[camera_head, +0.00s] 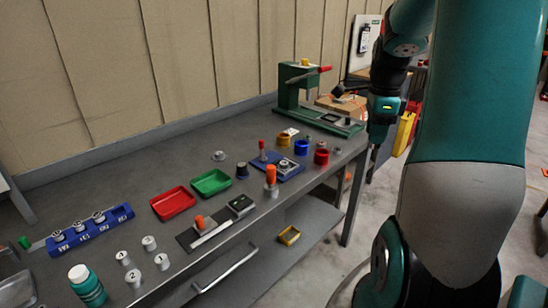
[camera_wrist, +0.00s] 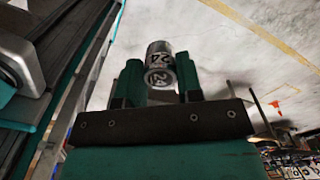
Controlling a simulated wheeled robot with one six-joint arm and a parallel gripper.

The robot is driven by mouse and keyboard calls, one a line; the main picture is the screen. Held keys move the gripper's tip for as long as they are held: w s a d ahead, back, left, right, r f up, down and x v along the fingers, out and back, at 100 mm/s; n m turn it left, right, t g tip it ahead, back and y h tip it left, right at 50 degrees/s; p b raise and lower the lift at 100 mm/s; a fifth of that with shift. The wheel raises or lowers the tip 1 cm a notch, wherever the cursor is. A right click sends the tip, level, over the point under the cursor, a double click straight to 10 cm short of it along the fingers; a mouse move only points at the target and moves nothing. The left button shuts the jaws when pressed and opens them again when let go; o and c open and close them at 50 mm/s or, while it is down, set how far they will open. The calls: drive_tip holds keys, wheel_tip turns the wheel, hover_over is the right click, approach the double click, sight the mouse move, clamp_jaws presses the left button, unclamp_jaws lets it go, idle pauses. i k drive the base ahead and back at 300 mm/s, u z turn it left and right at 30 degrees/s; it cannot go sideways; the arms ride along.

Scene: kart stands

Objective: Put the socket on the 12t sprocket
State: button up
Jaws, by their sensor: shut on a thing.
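My gripper (camera_wrist: 160,84) is shut on a silver cylindrical socket (camera_wrist: 159,55) marked 24, held between the two teal fingers in the wrist view. In the head view my gripper (camera_head: 374,158) hangs beyond the bench's right edge, over the floor; the socket is too small to make out there. A blue fixture (camera_head: 291,173) on the bench holds a small round metal part (camera_head: 284,165), and a grey round part (camera_head: 219,155) lies farther back. I cannot tell which is the 12t sprocket.
A blue rack (camera_head: 118,214) holds several sockets at the left, with loose silver cylinders (camera_head: 149,243) in front. Red (camera_head: 174,203) and green (camera_head: 211,183) trays lie mid-bench. A green press (camera_head: 288,92) stands at the back right. Blue and red cups (camera_head: 321,156) stand near the right end.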

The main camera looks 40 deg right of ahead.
sight(285, 163)
drive_tip(key=i, duration=1.05)
